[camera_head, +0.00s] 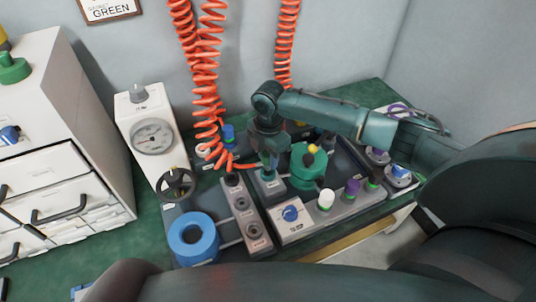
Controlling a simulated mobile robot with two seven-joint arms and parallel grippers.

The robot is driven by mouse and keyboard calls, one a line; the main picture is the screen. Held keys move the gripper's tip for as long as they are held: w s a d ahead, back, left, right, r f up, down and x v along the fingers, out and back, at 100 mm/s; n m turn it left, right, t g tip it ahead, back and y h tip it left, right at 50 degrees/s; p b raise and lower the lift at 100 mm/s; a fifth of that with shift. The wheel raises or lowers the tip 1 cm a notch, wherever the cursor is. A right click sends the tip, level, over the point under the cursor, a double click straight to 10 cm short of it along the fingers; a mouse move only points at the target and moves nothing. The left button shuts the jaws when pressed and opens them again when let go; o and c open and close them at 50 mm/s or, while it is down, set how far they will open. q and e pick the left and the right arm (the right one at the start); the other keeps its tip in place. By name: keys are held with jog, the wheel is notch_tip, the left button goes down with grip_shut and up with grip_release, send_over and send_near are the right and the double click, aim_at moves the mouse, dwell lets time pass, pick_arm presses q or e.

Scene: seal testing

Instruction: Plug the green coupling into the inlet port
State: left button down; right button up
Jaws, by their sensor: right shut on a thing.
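My right gripper (268,156) reaches in from the right and points down over a small grey block (271,190) with a blue-green top. It is shut on a small green coupling, mostly hidden by the fingers. An orange hose end (243,166) runs up to the fingers from the left. I cannot tell whether the coupling touches the block or sits in it. A long grey block (246,215) with several round ports stands just left of the gripper. I cannot tell which opening is the inlet port. My left gripper is out of view.
A gauge box (152,135) with a black handwheel (176,184) stands left. A blue ring (193,238) lies in front of it. A green round part (309,165) stands close right of the gripper. Coiled orange hoses (203,70) hang behind. White drawers (60,150) are at far left.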

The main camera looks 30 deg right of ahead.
pick_arm(q)
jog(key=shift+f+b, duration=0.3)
jog(key=shift+b, duration=0.05)
pick_arm(e)
jog(key=shift+f, duration=1.5)
jog(key=o, duration=1.1)
jog(key=shift+r, duration=0.95)
notch_tip(320, 180, up, 10)
jog(key=shift+s+r+p, duration=0.1)
jog(key=shift+r+p, duration=0.05)
jog(key=shift+p, duration=0.75)
jog(key=shift+r, duration=0.55)
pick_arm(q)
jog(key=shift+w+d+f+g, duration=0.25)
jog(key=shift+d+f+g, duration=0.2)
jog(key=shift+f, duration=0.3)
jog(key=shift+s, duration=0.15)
